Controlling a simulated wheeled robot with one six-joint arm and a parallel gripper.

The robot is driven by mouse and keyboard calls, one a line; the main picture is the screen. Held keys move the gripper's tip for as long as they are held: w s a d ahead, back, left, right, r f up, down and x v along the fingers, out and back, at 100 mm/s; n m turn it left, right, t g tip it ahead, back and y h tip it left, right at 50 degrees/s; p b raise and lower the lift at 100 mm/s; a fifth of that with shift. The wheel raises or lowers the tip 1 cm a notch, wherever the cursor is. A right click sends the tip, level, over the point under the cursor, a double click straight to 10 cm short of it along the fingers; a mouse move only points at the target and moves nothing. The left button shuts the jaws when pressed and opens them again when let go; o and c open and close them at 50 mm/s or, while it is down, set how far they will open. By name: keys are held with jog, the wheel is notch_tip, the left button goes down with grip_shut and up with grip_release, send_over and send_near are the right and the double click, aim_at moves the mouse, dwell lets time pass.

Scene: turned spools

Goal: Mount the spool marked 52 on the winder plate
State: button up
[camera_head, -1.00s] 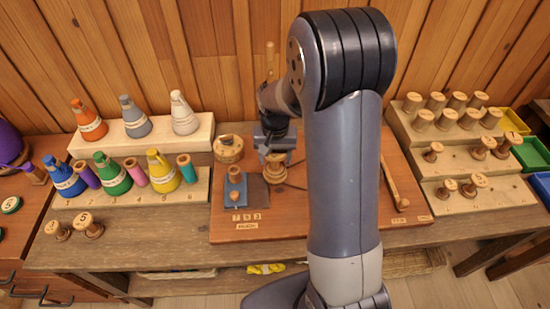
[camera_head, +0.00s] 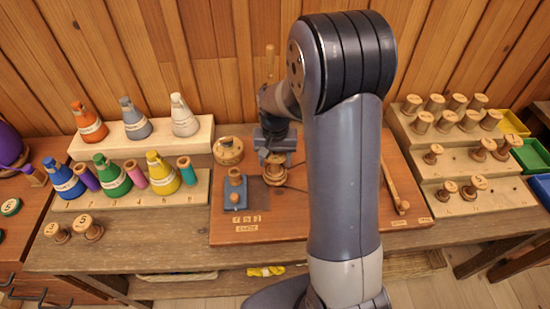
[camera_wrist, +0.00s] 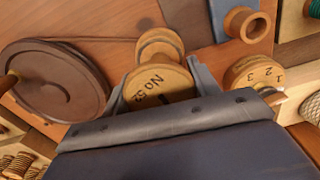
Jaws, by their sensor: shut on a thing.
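The spool marked No 52 (camera_wrist: 158,85) is between the fingers of my gripper (camera_wrist: 155,88) in the wrist view, its marked wooden top facing the camera. In the head view my gripper (camera_head: 274,150) is shut on this spool (camera_head: 273,172) over the red-brown board (camera_head: 320,236). The spool looks upright. Its lower end is partly hidden, so I cannot tell whether it is seated on anything. A brown disc (camera_wrist: 50,85) lies close beside it in the wrist view; my arm hides that area in the head view. I cannot tell which part is the winder plate.
Cone racks (camera_head: 150,150) are left; a stepped spool rack (camera_head: 455,150) is right.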

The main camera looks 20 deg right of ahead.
jog(key=shift+f+b, duration=0.45)
jog(key=shift+f, duration=0.1)
jog(key=o, duration=0.7)
jog(key=shift+r+p, duration=4.05)
jog(key=shift+r, duration=1.5)
jog(key=shift+f, duration=0.1)
notch_tip(320, 180, down, 9)
jog(key=b, duration=0.7)
jog(key=shift+f, duration=0.2)
